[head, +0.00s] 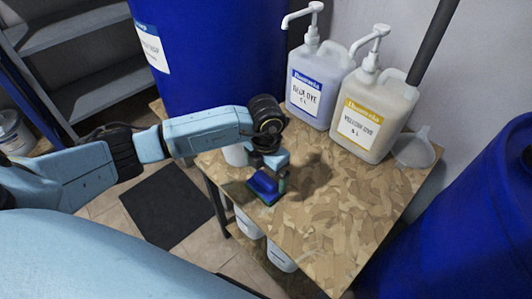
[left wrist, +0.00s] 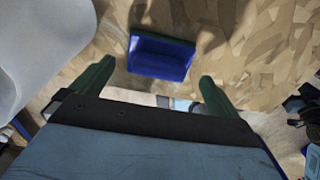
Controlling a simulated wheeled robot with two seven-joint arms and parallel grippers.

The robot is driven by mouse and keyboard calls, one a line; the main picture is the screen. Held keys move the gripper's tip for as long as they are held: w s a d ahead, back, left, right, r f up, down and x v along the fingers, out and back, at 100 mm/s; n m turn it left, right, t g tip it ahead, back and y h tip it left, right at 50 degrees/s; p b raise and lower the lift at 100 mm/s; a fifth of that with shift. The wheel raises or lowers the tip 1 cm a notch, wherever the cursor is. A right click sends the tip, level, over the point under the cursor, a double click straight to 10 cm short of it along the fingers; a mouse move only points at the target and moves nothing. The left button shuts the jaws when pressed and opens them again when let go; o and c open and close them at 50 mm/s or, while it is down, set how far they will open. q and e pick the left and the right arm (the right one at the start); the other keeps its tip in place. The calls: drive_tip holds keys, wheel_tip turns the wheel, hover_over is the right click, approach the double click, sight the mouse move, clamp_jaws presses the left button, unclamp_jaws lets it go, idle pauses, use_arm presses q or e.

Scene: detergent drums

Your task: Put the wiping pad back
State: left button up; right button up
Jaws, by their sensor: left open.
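The wiping pad (head: 263,188) is a small block with a blue top and a thin green edge. It lies on the wood-chip-board table near its left edge. In the left wrist view the pad (left wrist: 160,60) sits between and slightly beyond my two green fingertips, with a gap on each side. My left gripper (head: 270,173) is open, empty and right at the pad; the head view shows one finger beside it, the other is hidden. It also shows in the left wrist view (left wrist: 157,72). My right gripper is not in view.
Two pump jugs, one with a blue label (head: 310,88) and one with a yellow label (head: 368,118), stand at the table's back, with a funnel (head: 413,150) beside them. A white container (head: 236,155) is close to my left wrist. Large blue drums (head: 215,50) flank the table (head: 335,225); its front is clear.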

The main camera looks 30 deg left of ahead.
sight(266, 178)
use_arm(q)
wheel_tip(266, 178, up, 7)
drive_tip(key=shift+f+p, duration=0.1)
drive_tip(key=shift+p, duration=0.55)
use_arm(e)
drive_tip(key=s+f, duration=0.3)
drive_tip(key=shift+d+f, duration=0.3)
